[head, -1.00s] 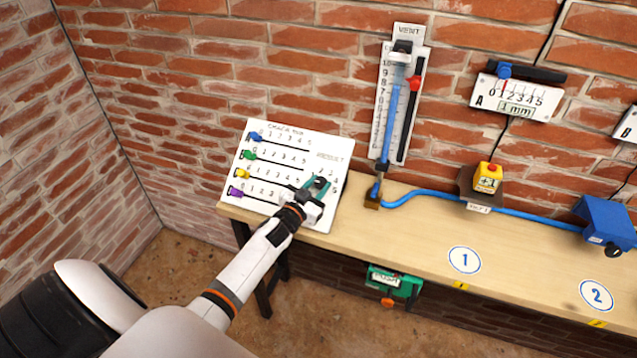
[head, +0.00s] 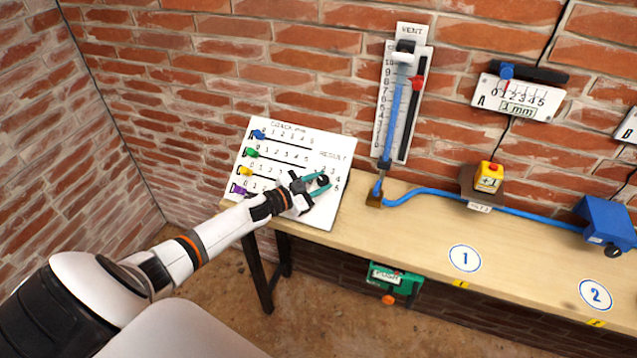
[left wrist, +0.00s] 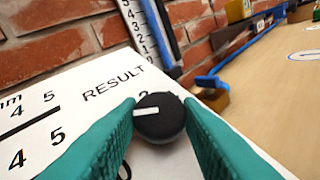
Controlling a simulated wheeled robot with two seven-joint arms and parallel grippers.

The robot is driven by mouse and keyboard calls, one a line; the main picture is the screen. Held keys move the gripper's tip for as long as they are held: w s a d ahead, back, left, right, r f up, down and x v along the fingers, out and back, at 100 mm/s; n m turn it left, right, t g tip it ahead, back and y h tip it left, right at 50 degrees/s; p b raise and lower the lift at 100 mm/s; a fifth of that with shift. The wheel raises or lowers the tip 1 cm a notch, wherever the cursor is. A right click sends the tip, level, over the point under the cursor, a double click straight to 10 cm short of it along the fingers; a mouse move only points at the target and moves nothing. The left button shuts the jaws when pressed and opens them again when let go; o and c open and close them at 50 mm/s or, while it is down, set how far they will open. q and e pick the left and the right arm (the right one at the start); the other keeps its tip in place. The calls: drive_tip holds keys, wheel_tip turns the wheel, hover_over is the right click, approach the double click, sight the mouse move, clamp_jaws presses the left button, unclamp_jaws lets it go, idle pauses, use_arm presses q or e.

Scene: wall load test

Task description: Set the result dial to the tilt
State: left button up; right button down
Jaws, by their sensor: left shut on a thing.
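The check board (head: 344,147) is a white panel leaning at the left end of the bench. Its black round result dial (head: 322,180) is on the right side, below the word RESULT. My left gripper (head: 325,182) is shut on the dial, with teal fingers on either side. In the left wrist view the dial (left wrist: 159,118) sits between the fingertips, and its white mark points left. The fingers and dial hide part of the printed scale, so the number marked is unclear. My right gripper is not in view.
Blue, green, yellow and purple sliders line the board's left side. A vent gauge (head: 386,125) with blue tube and red marker (head: 417,83) is on the brick wall. Gauge A (head: 519,97) hangs right of it. A yellow button box (head: 489,176) and blue block (head: 606,222) stand along the bench (head: 400,225).

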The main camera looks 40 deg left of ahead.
use_arm(q)
drive_tip(key=o, duration=1)
drive_tip(key=shift+c, duration=0.2)
drive_tip(key=b+v, duration=0.2)
drive_tip(key=v, duration=1)
drive_tip(key=shift+f, duration=0.1)
